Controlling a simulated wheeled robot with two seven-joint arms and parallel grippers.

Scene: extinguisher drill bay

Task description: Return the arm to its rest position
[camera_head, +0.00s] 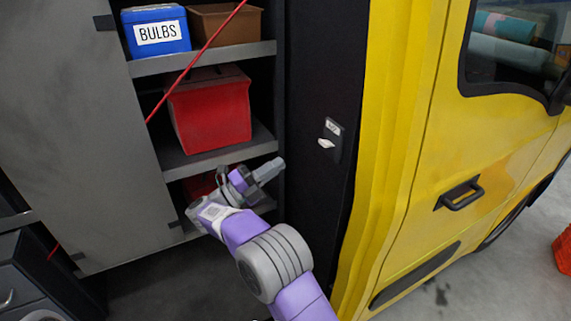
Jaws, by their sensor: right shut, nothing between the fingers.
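My right arm comes in from the bottom, purple and grey. Its gripper (270,171) is shut and empty, in front of the lower part of an open shelf cabinet. The fingers point up and to the right. The wrist hides part of the lowest visible shelf and part of a red item (199,185) there. My left gripper is out of view.
The shelves hold a blue "BULBS" box (157,32), a brown bin (226,25) and a red box (211,108). A grey door (75,130) stands left, with a red line crossing. A black panel with a switch (327,142) and a yellow vehicle (430,150) stand right.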

